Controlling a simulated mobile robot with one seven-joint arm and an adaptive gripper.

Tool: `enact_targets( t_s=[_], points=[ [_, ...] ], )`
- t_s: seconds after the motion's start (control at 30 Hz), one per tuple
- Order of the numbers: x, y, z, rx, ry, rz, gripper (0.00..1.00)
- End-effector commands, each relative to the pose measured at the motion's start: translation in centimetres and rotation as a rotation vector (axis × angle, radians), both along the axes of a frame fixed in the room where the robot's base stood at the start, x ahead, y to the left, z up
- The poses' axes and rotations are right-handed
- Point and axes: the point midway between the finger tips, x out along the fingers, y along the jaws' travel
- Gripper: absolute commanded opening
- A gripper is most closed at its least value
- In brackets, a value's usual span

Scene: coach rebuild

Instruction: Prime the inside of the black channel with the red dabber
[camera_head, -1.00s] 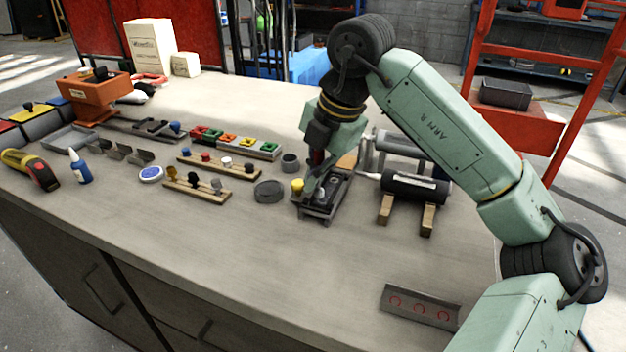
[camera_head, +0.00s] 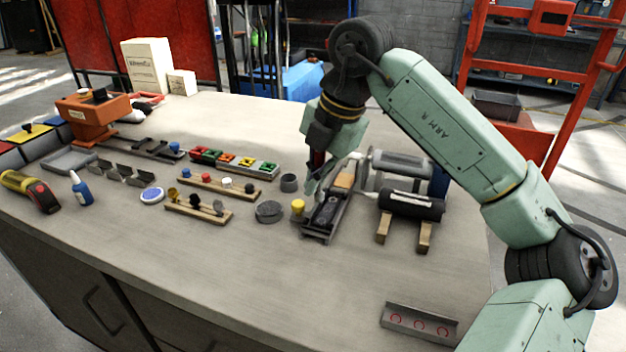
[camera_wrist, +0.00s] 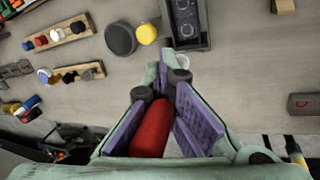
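My gripper (camera_head: 310,188) (camera_wrist: 170,62) hangs above the table by the grey tray, pointing down. Its fingers draw together at the tips. A thick red cylinder, which appears to be the red dabber (camera_wrist: 152,130), sits between the purple finger pads. Its red also shows in the head view (camera_head: 317,158). Its dabbing end is hidden by the fingers. A dark channel (camera_head: 386,313) with three red rings inside lies at the table's front right, well apart from my gripper. Part of it shows at the right of the wrist view (camera_wrist: 305,103).
A grey tray (camera_wrist: 202,42) with a dark insert, a yellow-topped pot (camera_head: 298,206), a grey disc (camera_head: 269,211) and a cup (camera_head: 289,183) cluster near my gripper. A black roller (camera_head: 412,205) rests on wooden blocks at right. Knobbed racks (camera_head: 198,212) stand left. The front middle is clear.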

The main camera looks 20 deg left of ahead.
Motion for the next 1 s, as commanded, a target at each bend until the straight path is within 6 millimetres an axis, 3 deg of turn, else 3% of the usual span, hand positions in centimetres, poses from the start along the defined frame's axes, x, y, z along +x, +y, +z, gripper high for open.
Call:
enact_targets(
  t_s=[0.4, 1.0],
  points=[
    [0.1, -0.3, 1.6, 0.0, 0.0, 0.003, 0.0],
    [0.2, -0.3, 1.7, 0.0, 0.001, 0.011, 0.0]
  ],
)
